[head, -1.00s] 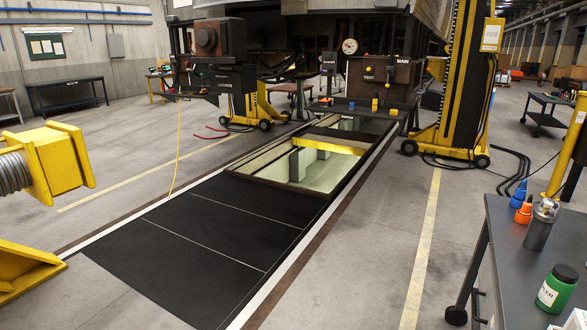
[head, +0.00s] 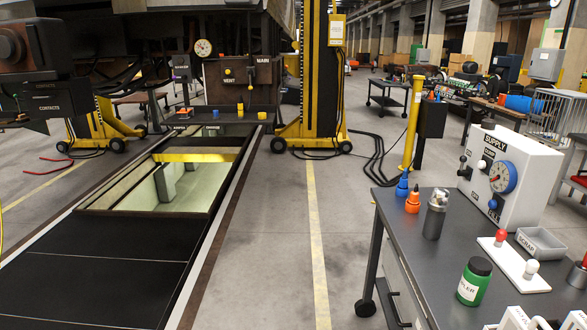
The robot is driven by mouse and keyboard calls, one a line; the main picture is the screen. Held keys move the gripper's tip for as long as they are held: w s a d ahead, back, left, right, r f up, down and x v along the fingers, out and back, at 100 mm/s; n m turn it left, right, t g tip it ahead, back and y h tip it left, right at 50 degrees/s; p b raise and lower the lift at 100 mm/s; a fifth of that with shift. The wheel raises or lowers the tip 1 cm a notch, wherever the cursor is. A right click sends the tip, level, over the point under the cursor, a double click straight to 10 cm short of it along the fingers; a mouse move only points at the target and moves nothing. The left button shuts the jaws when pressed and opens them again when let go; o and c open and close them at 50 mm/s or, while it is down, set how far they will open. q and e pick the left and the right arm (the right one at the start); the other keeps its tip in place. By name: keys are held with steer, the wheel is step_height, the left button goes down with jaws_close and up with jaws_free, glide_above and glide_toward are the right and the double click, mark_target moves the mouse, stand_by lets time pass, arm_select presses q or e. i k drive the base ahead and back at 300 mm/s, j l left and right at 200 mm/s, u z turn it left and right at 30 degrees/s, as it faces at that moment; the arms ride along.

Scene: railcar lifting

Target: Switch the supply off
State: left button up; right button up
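The supply is a white box (head: 512,178) marked SUPPLY, standing on the dark workbench at the right of the head view. A round blue-rimmed gauge (head: 502,177) is on its front face. A small black knob (head: 482,165) sits left of the gauge, and a small blue knob (head: 492,204) is below it. A dark handle or fitting (head: 464,168) sticks out at the box's left side. The small lettering is too fine to read, and I cannot tell whether the supply is on or off. Neither of my grippers shows.
An open pit (head: 180,185) lies left; clear floor lies between.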

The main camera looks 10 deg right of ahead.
mark_target(460, 172)
steer(key=i+j+z, duration=0.15)
steer(key=i+z, duration=0.15)
steer(key=z, duration=0.15)
steer(key=i+j+z, duration=0.2)
steer(key=z, duration=0.25)
steer(key=i+j+z, duration=0.5)
steer(key=j+z, duration=0.35)
steer(key=i+j+z, duration=0.2)
steer(key=i+j+u, duration=0.35)
steer(key=i+j, duration=0.15)
steer(key=i, duration=0.25)
steer(key=i+j+u, duration=0.2)
steer(key=i, duration=0.15)
